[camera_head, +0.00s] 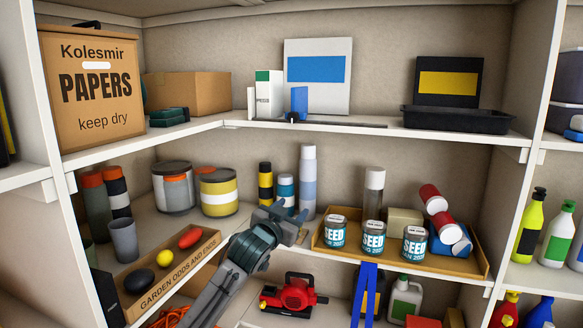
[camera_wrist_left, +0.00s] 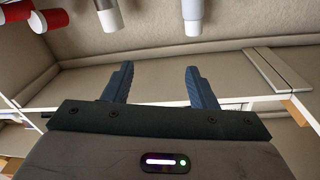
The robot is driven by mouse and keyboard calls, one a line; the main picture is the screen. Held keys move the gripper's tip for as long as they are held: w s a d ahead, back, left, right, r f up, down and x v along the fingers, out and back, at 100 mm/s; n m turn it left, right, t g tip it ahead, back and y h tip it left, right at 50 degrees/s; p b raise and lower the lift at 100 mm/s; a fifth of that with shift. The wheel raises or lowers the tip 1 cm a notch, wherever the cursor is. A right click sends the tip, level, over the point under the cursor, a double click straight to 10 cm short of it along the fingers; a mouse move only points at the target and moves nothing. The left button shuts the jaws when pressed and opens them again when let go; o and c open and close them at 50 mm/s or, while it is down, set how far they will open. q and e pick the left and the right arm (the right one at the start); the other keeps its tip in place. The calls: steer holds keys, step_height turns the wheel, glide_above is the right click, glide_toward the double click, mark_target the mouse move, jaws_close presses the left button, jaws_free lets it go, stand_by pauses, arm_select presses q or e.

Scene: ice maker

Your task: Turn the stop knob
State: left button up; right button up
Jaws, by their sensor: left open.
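I see no ice maker and no stop knob in either view. My left gripper (camera_head: 291,222) reaches in from the bottom of the head view, in front of the middle shelf. Its two blue-grey fingers stand apart with nothing between them in the left wrist view (camera_wrist_left: 160,84). In the head view its tip is just left of the tray with the seed cans. My right gripper is in neither view.
A tray (camera_head: 440,265) holds seed cans (camera_head: 373,237) and tipped red-and-white cans. A garden odds and ends box (camera_head: 180,275) lies to the left. Bottles and paint tins (camera_head: 219,192) stand behind. A red machine (camera_head: 291,292) is on the lower shelf.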

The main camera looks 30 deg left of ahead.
mark_target(292, 119)
arm_select(q)
steer(key=w+a+r+t, duration=0.1)
steer(key=a+r+t, duration=0.15)
steer(key=r, duration=0.65)
steer(key=a+r+t, duration=0.2)
steer(key=a+r, duration=0.1)
steer(key=r, duration=0.6)
steer(key=shift+g+y, duration=0.25)
steer(key=shift+y, duration=0.05)
steer(key=p+x, duration=0.6)
steer(key=x, duration=0.3)
steer(key=shift+w+f, duration=0.15)
steer(key=shift+w, duration=0.05)
steer(key=shift+w+a, duration=0.1)
steer(key=shift+w, duration=0.55)
steer(key=shift+c, duration=0.4)
